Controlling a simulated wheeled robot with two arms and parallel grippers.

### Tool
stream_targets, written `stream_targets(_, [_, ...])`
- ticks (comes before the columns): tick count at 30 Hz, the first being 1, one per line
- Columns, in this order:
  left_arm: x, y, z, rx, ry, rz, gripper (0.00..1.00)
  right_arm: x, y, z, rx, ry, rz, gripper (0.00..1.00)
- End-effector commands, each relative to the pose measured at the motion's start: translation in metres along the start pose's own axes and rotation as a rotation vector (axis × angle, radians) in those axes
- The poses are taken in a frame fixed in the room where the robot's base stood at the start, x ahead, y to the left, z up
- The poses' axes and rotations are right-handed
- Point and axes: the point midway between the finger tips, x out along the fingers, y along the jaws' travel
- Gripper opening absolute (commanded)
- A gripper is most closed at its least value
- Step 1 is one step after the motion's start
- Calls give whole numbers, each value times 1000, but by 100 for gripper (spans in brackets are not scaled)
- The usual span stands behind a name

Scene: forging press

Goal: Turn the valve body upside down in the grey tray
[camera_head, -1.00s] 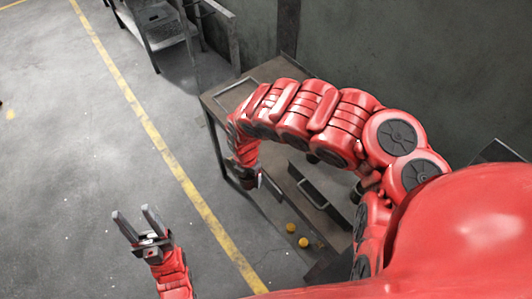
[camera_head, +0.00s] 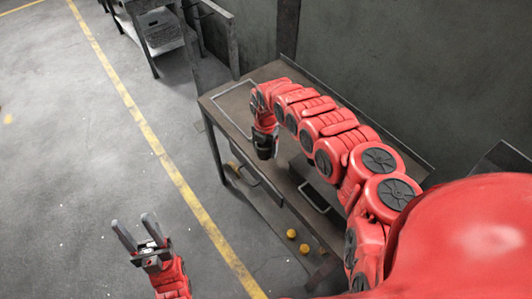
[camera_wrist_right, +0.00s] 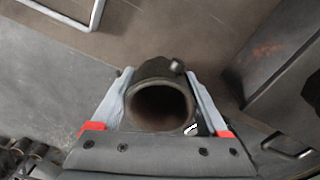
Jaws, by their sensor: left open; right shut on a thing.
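My right gripper (camera_head: 264,148) is at the front edge of the workbench. In the right wrist view its two fingers (camera_wrist_right: 160,78) are shut on the valve body (camera_wrist_right: 160,70), a dark hollow cylinder with a small round stub at its upper right. Its open round end faces the camera. In the head view I cannot make out the valve body. The grey tray (camera_head: 216,102) lies at the left end of the bench, partly covered by my right arm. A corner of its rim (camera_wrist_right: 97,14) shows in the right wrist view. My left gripper (camera_head: 134,236) is open and empty over the floor.
The workbench (camera_head: 275,70) stands against the wall. A dark grey block (camera_wrist_right: 285,60) stands on its top. A drawer front with a handle (camera_head: 315,197) is below. Several yellow round things (camera_head: 291,234) lie low by the bench. The floor on the left is clear.

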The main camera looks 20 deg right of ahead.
Motion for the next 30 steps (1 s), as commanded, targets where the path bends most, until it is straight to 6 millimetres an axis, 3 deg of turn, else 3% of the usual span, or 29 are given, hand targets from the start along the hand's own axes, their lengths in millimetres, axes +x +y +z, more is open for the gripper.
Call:
stream_targets(4, [2,0,0,0,0,0,50,1,0,7,2,-6,0,0])
stream_targets(15, [1,0,0,0,0,0,50,35,-1,6,2,-5,-1,0])
stream_targets(27, [-3,0,0,0,0,0,50,39,-1,6,2,-5,-1,0])
stream_targets(28, [-3,0,0,0,0,0,50,39,-1,6,2,-5,-1,79])
stream_targets(30, [-2,0,0,0,0,0,50,38,-1,6,2,-5,-1,92])
